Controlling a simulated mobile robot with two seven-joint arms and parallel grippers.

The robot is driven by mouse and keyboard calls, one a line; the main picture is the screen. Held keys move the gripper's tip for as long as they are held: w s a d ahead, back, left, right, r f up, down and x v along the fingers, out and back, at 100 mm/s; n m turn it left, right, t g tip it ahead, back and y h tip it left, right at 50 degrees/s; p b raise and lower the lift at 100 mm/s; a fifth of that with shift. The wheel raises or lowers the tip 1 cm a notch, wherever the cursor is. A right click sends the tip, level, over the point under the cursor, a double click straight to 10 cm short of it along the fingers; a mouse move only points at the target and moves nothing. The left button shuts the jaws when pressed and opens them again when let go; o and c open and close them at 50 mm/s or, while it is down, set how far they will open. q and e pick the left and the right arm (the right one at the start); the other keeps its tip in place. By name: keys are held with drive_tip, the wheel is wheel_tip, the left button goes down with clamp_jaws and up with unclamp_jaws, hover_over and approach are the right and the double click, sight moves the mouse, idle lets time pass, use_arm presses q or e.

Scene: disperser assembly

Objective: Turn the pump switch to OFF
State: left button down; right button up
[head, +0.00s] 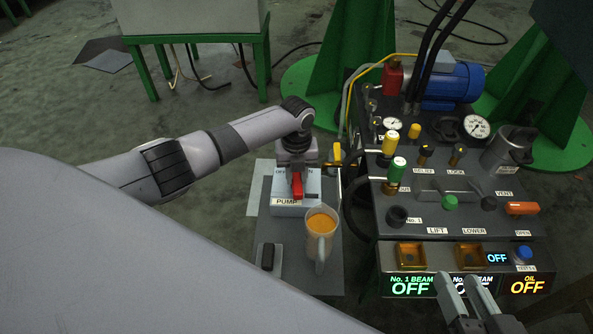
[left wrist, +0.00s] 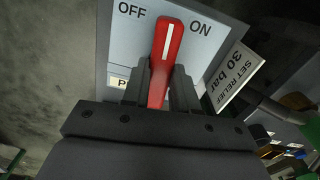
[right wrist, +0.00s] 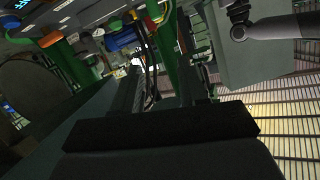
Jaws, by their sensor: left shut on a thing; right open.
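The pump switch box (head: 296,206) is pale blue-grey with a PUMP label and a red lever (head: 297,186). In the left wrist view the red lever (left wrist: 170,42) has a white line, and its tip stands between the OFF and ON words, leaning slightly toward ON. My left gripper (head: 297,168) comes down over the box from behind. In the left wrist view its fingers (left wrist: 163,85) are shut on the lever from both sides. My right gripper (head: 458,284) is open and empty in front of the console's display strip.
A jug of orange liquid (head: 320,228) stands just in front of the switch box. The control console (head: 470,220), with knobs, gauges and levers, is to the right. Displays read OFF for No. 1 beam (head: 410,286) and oil (head: 527,286); the middle one is partly hidden.

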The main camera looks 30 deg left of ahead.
use_arm(q)
drive_tip(key=shift+r+n+p, duration=0.15)
drive_tip(key=shift+n+p, duration=0.15)
drive_tip(key=shift+n, duration=0.1)
drive_tip(key=n+p, duration=0.2)
drive_tip(key=n, duration=0.1)
drive_tip(key=shift+n, duration=0.3)
drive_tip(key=n+p, duration=0.1)
drive_tip(key=n, duration=0.2)
drive_tip(key=shift+n+p, duration=0.3)
drive_tip(key=shift+n, duration=0.1)
drive_tip(key=n+p, duration=0.1)
drive_tip(key=n, duration=0.2)
drive_tip(key=n+p, duration=0.1)
drive_tip(key=n, duration=0.3)
drive_tip(key=shift+n, duration=0.6)
use_arm(e)
drive_tip(key=shift+s+d+r+g+h, duration=0.1)
drive_tip(key=shift+d+r+g+h, duration=0.35)
drive_tip(key=shift+d+g+h, duration=0.15)
drive_tip(key=shift+f, duration=0.1)
use_arm(q)
drive_tip(key=c, duration=0.9)
unclamp_jaws()
